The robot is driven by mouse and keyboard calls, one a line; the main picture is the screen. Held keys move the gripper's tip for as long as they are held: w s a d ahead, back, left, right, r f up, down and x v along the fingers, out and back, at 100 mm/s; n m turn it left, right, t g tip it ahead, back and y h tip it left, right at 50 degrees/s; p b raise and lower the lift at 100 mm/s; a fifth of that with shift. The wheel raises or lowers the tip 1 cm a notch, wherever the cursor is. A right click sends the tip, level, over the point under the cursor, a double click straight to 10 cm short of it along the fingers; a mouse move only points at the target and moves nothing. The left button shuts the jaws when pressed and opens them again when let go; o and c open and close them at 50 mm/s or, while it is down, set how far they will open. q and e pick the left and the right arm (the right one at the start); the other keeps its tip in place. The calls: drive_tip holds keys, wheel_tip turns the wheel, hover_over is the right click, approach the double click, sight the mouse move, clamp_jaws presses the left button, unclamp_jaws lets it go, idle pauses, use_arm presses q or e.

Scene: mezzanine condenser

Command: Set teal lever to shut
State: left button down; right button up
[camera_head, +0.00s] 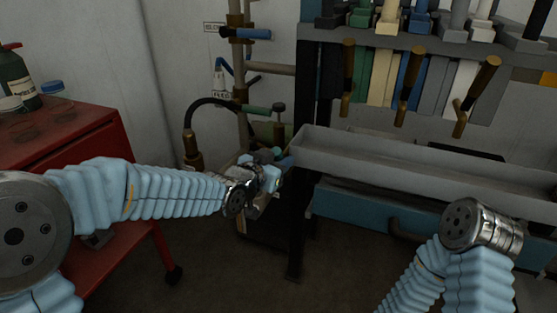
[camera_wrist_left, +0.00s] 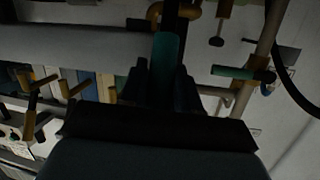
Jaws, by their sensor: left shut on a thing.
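The teal lever (camera_wrist_left: 166,62) shows in the left wrist view as a teal bar running up between the two dark fingers. My left gripper (camera_wrist_left: 162,85) is shut on it, with a finger on each side. In the head view my left gripper (camera_head: 275,172) is low beside the pipework, at the left end of the grey trough. Only a small teal patch (camera_head: 277,152) shows there, and the gripper hides most of the lever. The lever's pivot and its set position are hard to tell. My right arm is at the lower right, its gripper out of view.
A green-handled valve (camera_head: 258,108) and a blue-handled valve (camera_head: 257,34) sit on the pipes above. The grey trough (camera_head: 420,168) and rack stand to the right, with brown-handled tools (camera_head: 410,78) hanging over it. A red cabinet (camera_head: 75,135) with bottles stands left.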

use_arm(q)
drive_tip(key=c, duration=0.9)
unclamp_jaws()
drive_tip(key=shift+s, duration=0.1)
drive_tip(key=v, duration=1.3)
drive_tip(key=shift+s+a+r+b, duration=0.1)
drive_tip(key=shift+s+a+b, duration=0.1)
drive_tip(key=shift+s+b, duration=0.1)
drive_tip(key=shift+w, duration=0.1)
drive_tip(key=shift+c, duration=0.4)
